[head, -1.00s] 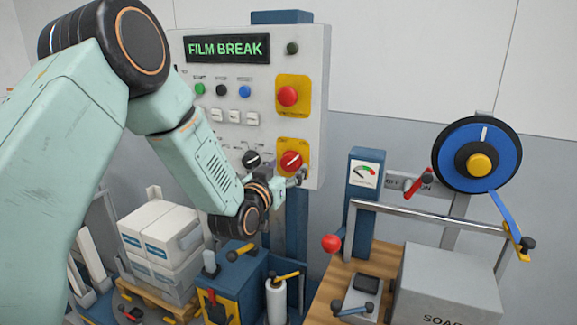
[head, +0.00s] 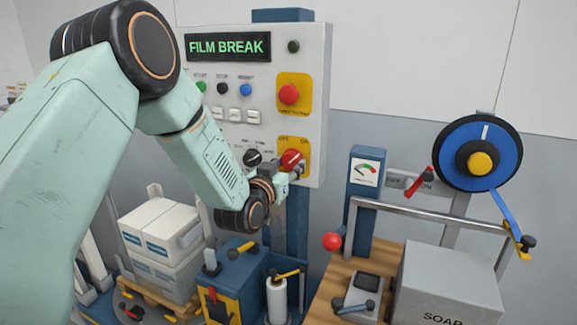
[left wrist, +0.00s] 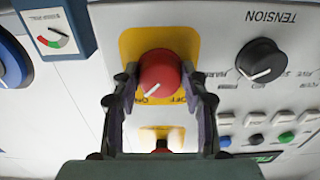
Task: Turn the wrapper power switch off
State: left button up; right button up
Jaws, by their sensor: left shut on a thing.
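The red wrapper power switch (head: 291,158) is a round knob on a yellow plate, low on the right of the grey control panel (head: 317,100). The left wrist view shows this knob (left wrist: 158,73) upside down, with OFF and ON labels beside it. Its white pointer line slants toward the ON label. My left gripper (head: 298,170) is at the knob from below right. In the left wrist view its dark fingers (left wrist: 160,88) are on both sides of the knob, shut on it. My right gripper is not in view.
A red button (head: 289,94) on yellow sits above the switch, and a black tension knob (head: 252,158) is to its left. The display (head: 228,47) reads FILM BREAK. A gauge post (head: 364,200) and film reel (head: 479,153) stand to the right.

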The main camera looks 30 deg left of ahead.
pick_arm(q)
jog(key=shift+c, duration=0.9)
jog(key=shift+r, duration=0.1)
jog(key=n+b, duration=0.2)
jog(key=n, duration=0.1)
jog(key=shift+n, duration=0.4)
jog(key=n+b, duration=0.2)
jog(key=n, duration=0.2)
jog(key=shift+r+n, duration=0.1)
jog(key=shift+n, duration=0.2)
jog(key=n+b, duration=0.2)
jog(key=n, duration=0.3)
jog(key=shift+d+b, duration=0.1)
jog(key=shift+b, duration=0.25)
jog(key=shift+r+n+b, duration=0.15)
jog(key=shift+n+b, duration=0.65)
jog(key=shift+n, duration=1.5)
